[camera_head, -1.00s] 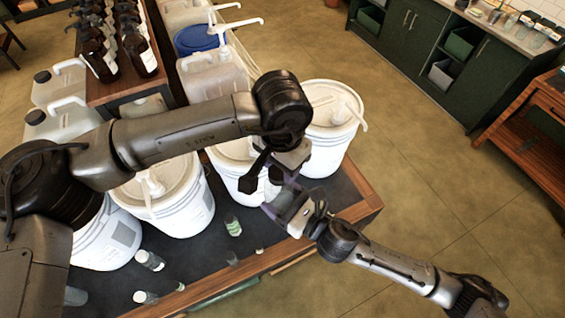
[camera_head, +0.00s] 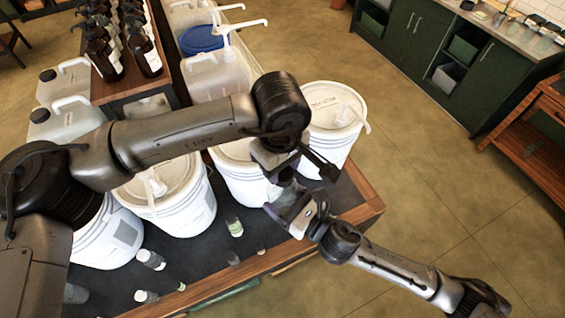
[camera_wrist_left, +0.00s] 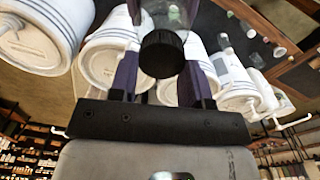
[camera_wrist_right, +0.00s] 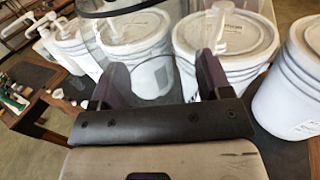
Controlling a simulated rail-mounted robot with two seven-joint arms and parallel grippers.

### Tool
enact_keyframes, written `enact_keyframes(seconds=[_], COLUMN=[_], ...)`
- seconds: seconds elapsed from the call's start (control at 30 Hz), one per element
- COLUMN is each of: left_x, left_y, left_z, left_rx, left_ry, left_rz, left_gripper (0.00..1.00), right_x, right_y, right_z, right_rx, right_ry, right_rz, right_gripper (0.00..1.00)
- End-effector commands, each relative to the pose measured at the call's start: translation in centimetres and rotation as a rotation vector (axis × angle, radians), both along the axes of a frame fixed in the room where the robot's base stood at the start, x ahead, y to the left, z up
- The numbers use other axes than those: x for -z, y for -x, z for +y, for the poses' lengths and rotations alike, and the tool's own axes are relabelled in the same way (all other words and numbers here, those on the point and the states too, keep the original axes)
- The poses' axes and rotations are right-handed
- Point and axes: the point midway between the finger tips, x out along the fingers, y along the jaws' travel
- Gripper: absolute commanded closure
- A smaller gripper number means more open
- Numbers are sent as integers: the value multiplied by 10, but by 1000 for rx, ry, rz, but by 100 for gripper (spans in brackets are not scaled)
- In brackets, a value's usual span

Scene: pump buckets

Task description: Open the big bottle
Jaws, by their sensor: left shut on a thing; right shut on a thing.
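The big bottle is clear, with a black cap. In the left wrist view the cap (camera_wrist_left: 162,54) sits between my left fingers, with the clear body (camera_wrist_left: 170,14) beyond it; I cannot tell whether the cap is loose. My left gripper (camera_head: 283,180) is shut on the cap, coming from above. My right gripper (camera_head: 276,203) is shut on the bottle's body, just below the left one. In the head view the grippers mostly hide the bottle.
White buckets with pumps (camera_head: 335,115) stand close behind the grippers along the dark table (camera_head: 215,270). Small clear bottles, one with a green label (camera_head: 235,227), stand at the front. Jugs and brown bottles (camera_head: 148,58) are further back. Open floor lies to the right.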

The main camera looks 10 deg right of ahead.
Motion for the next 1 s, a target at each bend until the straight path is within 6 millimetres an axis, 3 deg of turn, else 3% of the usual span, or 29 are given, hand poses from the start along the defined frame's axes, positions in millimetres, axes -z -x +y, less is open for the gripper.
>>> enact_keyframes(seconds=[1.0], left_x=[-2], left_y=[10], left_z=[7], left_rx=[-2021], left_ry=[20], left_rz=[-27], left_gripper=[85], right_x=[-1], right_y=[3], right_z=[2], right_rx=[-9], right_ry=[3], right_rz=[-8], right_gripper=[95])
